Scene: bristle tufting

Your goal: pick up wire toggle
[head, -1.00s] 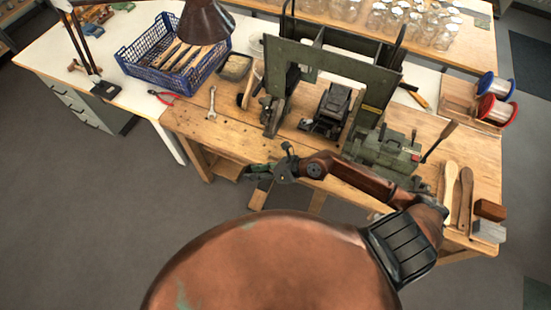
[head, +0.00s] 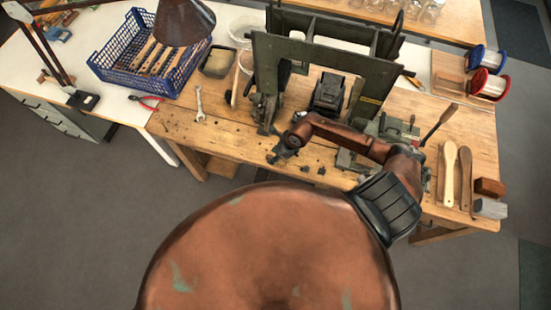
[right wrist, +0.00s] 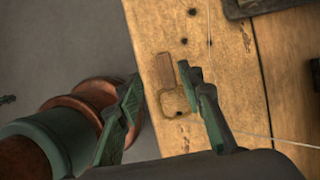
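In the right wrist view a small brown wooden piece (right wrist: 166,71), probably the wire toggle, lies on the bench top near its edge. A paler tan block (right wrist: 173,102) touches or nearly touches its lower end. Thin wire shows to the right; I cannot tell where it joins. My right gripper (right wrist: 163,76) is open and empty, its two green fingers on either side of these pieces, seen from above. In the head view the right gripper (head: 281,152) is at the bench's front edge and hides the pieces. My left gripper is not identifiable.
A green press frame (head: 325,62) stands behind the gripper, with a green vise-like machine (head: 385,135) to the right. A wrench (head: 199,104), blue crate (head: 150,55), wooden paddles (head: 449,175) and wire spools (head: 487,83) lie around. The bench front left of the gripper is fairly clear.

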